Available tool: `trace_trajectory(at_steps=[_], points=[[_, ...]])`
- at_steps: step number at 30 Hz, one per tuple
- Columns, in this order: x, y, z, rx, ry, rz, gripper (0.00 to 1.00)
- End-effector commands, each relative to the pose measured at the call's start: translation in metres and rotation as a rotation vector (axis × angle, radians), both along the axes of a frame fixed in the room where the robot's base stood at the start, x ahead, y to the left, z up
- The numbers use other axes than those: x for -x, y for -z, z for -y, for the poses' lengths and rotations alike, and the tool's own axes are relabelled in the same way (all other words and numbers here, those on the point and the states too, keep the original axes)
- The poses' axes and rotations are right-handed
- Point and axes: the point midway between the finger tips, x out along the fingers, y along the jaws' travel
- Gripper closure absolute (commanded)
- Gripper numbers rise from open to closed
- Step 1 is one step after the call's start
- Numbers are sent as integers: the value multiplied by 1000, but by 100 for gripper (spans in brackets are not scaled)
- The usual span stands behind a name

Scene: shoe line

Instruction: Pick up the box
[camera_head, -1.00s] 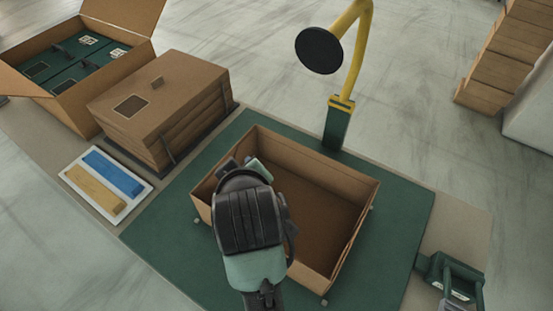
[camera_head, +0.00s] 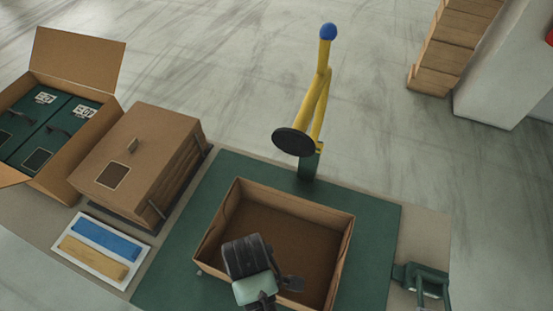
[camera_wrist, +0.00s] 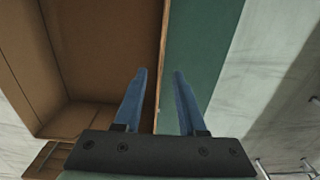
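An open, empty cardboard box (camera_head: 245,200) sits on a green mat (camera_head: 376,240). My gripper (camera_head: 252,265) is over the near left part of the box in the head view, where its fingers are mostly hidden. In the wrist view, my gripper (camera_wrist: 161,72) is open, with two blue fingers apart. The rim of a wall of the box (camera_wrist: 85,50) runs between the fingers, with the box inside on the left and the green mat (camera_wrist: 192,50) on the right. I cannot tell whether the fingers touch the wall.
A yellow post (camera_head: 313,105) with a dark disc stands behind the box. Stacked brown lids (camera_head: 140,150), an open carton (camera_head: 83,58) with green boxes, and a tray (camera_head: 97,248) with blue and tan pieces are left. A green fixture (camera_head: 425,280) is right.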

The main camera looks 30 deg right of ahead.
Motion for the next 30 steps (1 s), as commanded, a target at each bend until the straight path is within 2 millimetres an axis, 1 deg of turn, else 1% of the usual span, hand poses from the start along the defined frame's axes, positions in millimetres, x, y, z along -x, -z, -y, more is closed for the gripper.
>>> trace_trajectory(at_steps=[1,3,8,10,15,18,21,27,29,30], points=[[0,8,0,0,0,-3,60],[0,16,0,0,1,-1,60],[0,24,0,1,1,1,60],[2,32,0,0,2,-1,60],[4,57,1,1,2,-1,60],[3,68,1,1,2,1,60],[3,73,1,1,2,2,60],[3,73,1,1,2,3,60],[3,73,1,1,2,3,69],[3,73,1,1,2,3,76]])
